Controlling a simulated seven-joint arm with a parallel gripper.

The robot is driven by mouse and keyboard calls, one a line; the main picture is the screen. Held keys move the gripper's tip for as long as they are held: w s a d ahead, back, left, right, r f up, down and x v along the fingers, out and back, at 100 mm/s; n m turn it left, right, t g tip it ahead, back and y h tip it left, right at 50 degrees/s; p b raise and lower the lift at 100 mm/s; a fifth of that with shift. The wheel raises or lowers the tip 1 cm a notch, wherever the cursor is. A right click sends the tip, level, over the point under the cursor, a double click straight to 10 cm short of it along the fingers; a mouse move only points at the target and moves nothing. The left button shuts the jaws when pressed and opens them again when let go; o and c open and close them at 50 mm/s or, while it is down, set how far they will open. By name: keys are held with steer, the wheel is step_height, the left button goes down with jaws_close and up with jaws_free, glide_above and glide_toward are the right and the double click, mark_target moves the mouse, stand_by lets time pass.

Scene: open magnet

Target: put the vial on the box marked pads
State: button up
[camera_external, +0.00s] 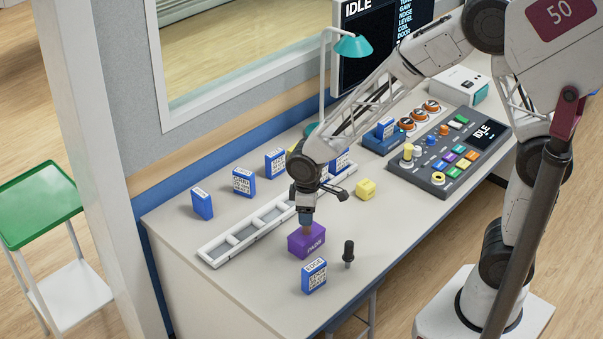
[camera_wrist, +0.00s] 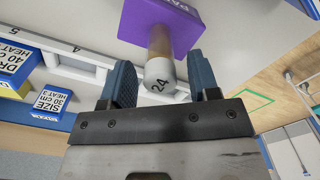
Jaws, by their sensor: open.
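The purple box (camera_external: 306,243) stands near the front of the desk; its lettering is partly readable in the wrist view (camera_wrist: 180,22) as "PA". The vial (camera_wrist: 159,48) is a small cylinder with a tan body and a pale cap marked 24. Its far end meets the purple box, and it appears to stand on it. In the external view the vial (camera_external: 307,229) is a small brownish spot, mostly covered by my gripper (camera_external: 306,219). My gripper is open, with its blue fingers on either side of the vial's cap in the wrist view (camera_wrist: 163,82), and gaps show at both sides.
A blue labelled box (camera_external: 314,276) and a dark upright knob-like object (camera_external: 348,253) stand close by. A white slotted rack (camera_external: 246,231) lies behind, with several blue boxes (camera_external: 243,181) beyond it. A yellow block (camera_external: 366,189) and a control console (camera_external: 452,152) are to the right.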

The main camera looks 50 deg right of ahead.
step_height(320, 180, up, 10)
steer(key=shift+r, duration=0.2)
stand_by(0.9)
steer(key=s+d+r+m+t, duration=0.1)
steer(key=s+d+r+m, duration=0.1)
steer(key=s+d+r, duration=0.4)
steer(key=s+d+r+m, duration=0.2)
steer(key=s+d+r, duration=0.2)
steer(key=d, duration=0.4)
steer(key=s+d+r+m+t, duration=0.1)
steer(key=s+d+r+m, duration=0.2)
steer(key=s+d, duration=0.5)
steer(key=s, duration=0.5)
steer(key=shift+d+r+t, duration=0.15)
steer(key=shift+d+t, duration=0.05)
steer(key=shift+t, duration=0.1)
